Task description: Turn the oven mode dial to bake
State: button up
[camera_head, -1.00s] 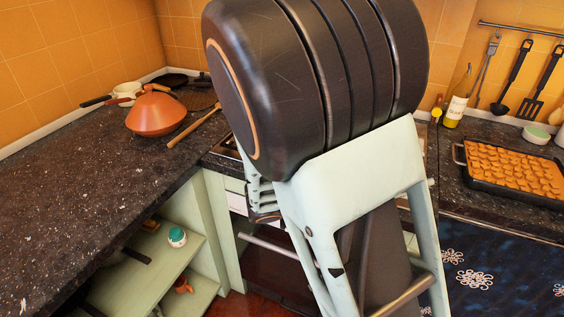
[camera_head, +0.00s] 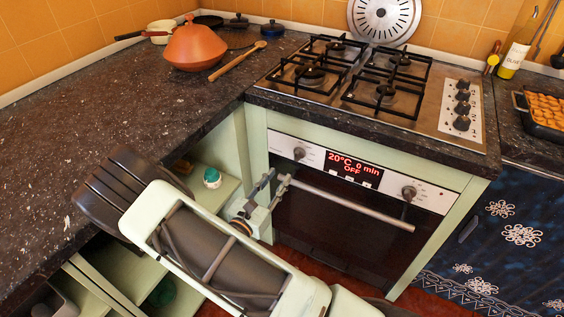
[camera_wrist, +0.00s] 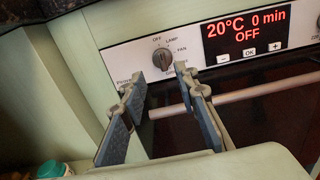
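The oven mode dial (camera_head: 298,153) is a dark round knob at the left end of the oven's panel. In the wrist view the dial (camera_wrist: 162,57) has labels around it; OFF, LAMP and FAN are readable, others are partly hidden. No bake label is readable. The oven display (camera_wrist: 247,28) reads 20°C, 0 min, OFF. My gripper (camera_wrist: 160,90) is open and empty. Its two fingers are spread below the dial in the wrist picture, with no visible contact. In the head view my gripper (camera_head: 276,184) is in front of the panel, just below and left of the dial.
A second dial (camera_head: 408,193) is at the panel's right end. The oven handle (camera_head: 350,206) runs below the panel, close to my fingers. A gas hob (camera_head: 370,85) is above. Open shelves (camera_head: 225,190) lie left of the oven. An orange pot (camera_head: 196,47) stands on the counter.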

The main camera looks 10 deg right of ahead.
aim_at(296, 154)
jog(key=b+x, duration=0.1)
jog(key=x, duration=0.9)
jog(key=shift+w+d, duration=0.25)
jog(key=shift+d, duration=0.05)
jog(key=shift+c, duration=0.5)
grip_shut()
